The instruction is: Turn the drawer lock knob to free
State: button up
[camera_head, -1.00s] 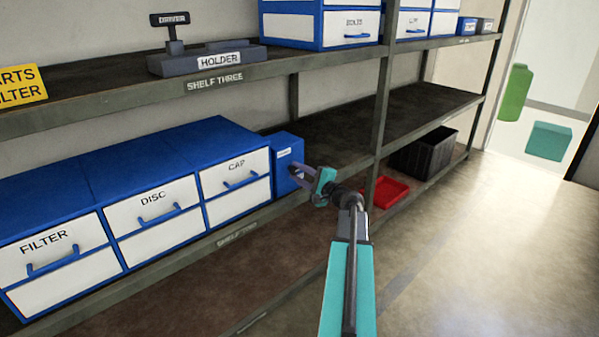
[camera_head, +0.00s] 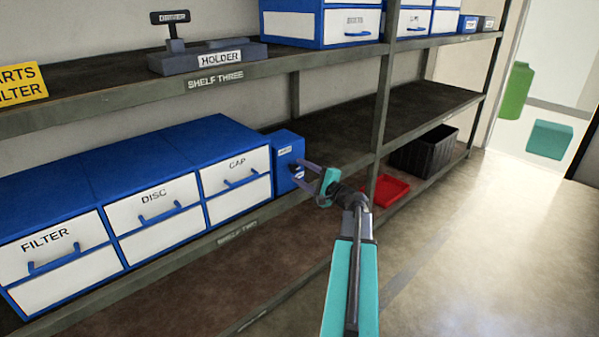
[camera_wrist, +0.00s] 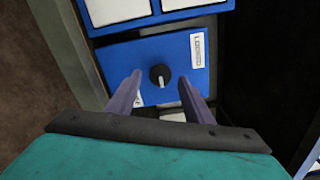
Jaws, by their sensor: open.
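The lock box (camera_head: 284,140) is a small blue box at the right end of the drawer row. In the wrist view the lock box (camera_wrist: 178,50) fills the middle. Its round black lock knob (camera_wrist: 159,73) carries a pale pointer mark toward the bottom of the picture. A white label (camera_wrist: 197,49) sits to the knob's upper right, its print too small to read surely. My gripper (camera_head: 297,173) is open in front of the box. In the wrist view my gripper (camera_wrist: 160,82) has one finger on each side of the knob, with visible gaps. Contact cannot be told.
Blue-and-white drawers marked FILTER, DISC and CAP (camera_head: 236,176) stand left of the lock box. A shelf post (camera_head: 381,100) rises right of my gripper. A red tray (camera_head: 388,190) and a black crate (camera_head: 425,155) are on the lower right shelf. The floor at right is clear.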

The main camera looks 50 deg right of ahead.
jog(key=s+a, duration=0.1)
jog(key=s, duration=1.1)
jog(key=shift+p, duration=0.45)
jog(key=w+a+f+n+g+y+p, duration=0.2)
jog(key=w+a+f+y, duration=0.15)
jog(key=a+f, duration=0.35)
jog(key=w+a+f+n+g+y+p, duration=0.25)
jog(key=w+a+f, duration=0.25)
jog(key=a, duration=0.5)
jog(key=s+a+f+n+g+y+p, duration=0.1)
jog(key=a+f+n+g+p, duration=0.15)
jog(key=a+f, duration=0.55)
jog(key=s+a+f+n+g+y+p, duration=0.1)
jog(key=a+f+n+g, duration=0.25)
jog(key=a, duration=0.85)
jog(key=s+a+f+n+g+h+p, duration=0.1)
jog(key=s+a+f+n+g+p, duration=0.1)
jog(key=s+a+f+g, duration=0.35)
jog(key=s+a+f+n+g+p, duration=0.2)
jog(key=s+a+f+n+p, duration=0.1)
jog(key=s+a, duration=0.4)
jog(key=s+a+f+n+g+h+p, duration=0.1)
jog(key=s+a+n+g+h+p, duration=0.1)
jog(key=s, duration=0.5)
jog(key=s+a+f+n+g+h+p, duration=0.1)
jog(key=s+a+n+g+h+p, duration=0.1)
jog(key=s+n, duration=0.3)
jog(key=shift+s+f+g+h, duration=0.15)
jog(key=shift+s+g+h, duration=0.65)
jog(key=shift+s, duration=0.45)
